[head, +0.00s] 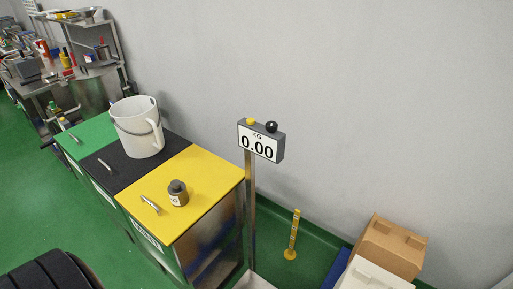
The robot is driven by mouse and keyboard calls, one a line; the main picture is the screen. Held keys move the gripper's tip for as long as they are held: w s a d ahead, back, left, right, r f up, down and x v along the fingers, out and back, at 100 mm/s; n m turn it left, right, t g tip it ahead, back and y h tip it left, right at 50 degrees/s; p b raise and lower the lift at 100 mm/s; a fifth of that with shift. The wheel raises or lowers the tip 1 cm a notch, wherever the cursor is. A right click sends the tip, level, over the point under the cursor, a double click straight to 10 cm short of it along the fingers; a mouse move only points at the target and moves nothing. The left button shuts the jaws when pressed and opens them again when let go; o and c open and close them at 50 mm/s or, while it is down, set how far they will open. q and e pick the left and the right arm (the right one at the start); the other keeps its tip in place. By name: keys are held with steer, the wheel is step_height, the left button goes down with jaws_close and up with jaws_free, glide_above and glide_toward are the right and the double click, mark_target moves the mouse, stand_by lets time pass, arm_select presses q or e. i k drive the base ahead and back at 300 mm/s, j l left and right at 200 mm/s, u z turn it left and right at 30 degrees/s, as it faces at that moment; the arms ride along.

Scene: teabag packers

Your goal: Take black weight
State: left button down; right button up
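A dark weight (177,196) with a small knob on top and a pale label stands upright on the yellow lid (211,176) of a bin. It is right of that lid's metal handle (150,204), and nothing touches it from above. Neither of my grippers can be made out in the head view. Only a black ribbed part, probably of my own arm, shows at the bottom left corner.
Black (106,161) and green (91,134) lids adjoin the yellow one; a white bucket (135,128) stands mostly on the black lid. Cardboard boxes (393,246) are at lower right. Green floor is open at left.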

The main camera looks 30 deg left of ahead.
mark_target(178, 195)
steer(key=u, duration=1.7)
